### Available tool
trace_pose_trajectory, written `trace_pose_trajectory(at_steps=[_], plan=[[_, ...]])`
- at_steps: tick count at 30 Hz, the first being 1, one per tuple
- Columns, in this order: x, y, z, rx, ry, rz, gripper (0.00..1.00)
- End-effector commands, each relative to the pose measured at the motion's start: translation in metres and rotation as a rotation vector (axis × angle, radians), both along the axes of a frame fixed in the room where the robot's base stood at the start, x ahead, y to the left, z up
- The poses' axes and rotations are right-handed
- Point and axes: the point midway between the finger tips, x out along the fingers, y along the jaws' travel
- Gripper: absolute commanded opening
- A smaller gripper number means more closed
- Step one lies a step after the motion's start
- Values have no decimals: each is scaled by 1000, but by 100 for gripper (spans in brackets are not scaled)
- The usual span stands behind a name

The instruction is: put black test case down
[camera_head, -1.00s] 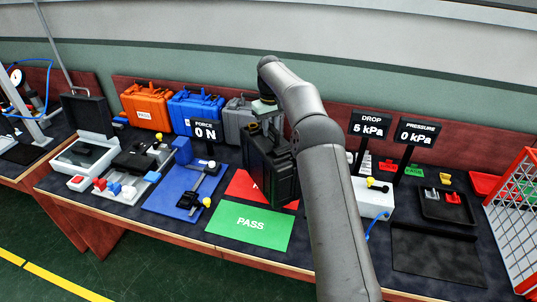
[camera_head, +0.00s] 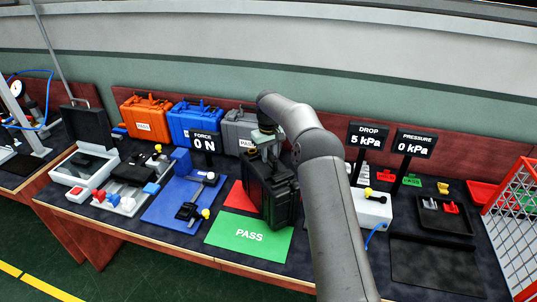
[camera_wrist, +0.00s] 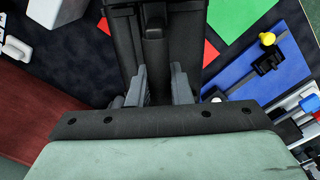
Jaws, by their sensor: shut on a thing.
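The black test case (camera_head: 272,190) hangs upright from my gripper (camera_head: 266,148). In the head view it covers most of the red mat (camera_head: 238,197) and overlaps the back edge of the green PASS mat (camera_head: 248,236). I cannot tell whether its bottom touches the table. In the wrist view my gripper (camera_wrist: 158,88) is shut on the handle of the black case (camera_wrist: 190,30), with a finger on each side. The lower part of the case is hidden in the wrist view.
A blue mat (camera_head: 165,205) with a clamp fixture lies to the left. Orange (camera_head: 147,118), blue (camera_head: 194,122) and grey (camera_head: 238,130) cases stand behind. A white device (camera_head: 372,208) stands right of my arm. The front of the PASS mat is clear.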

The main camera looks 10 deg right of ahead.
Motion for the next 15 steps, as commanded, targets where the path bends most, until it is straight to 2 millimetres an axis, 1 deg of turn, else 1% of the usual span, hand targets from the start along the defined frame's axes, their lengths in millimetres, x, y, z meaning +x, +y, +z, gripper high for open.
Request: trace_pose_trajectory(at_steps=[1,2,3,11,15], plan=[[0,0,-1,0,0,0,27],[0,0,-1,0,0,0,35],[0,0,-1,0,0,0,40],[0,0,0,0,0,0,40],[1,0,10,0,-2,0,40]])
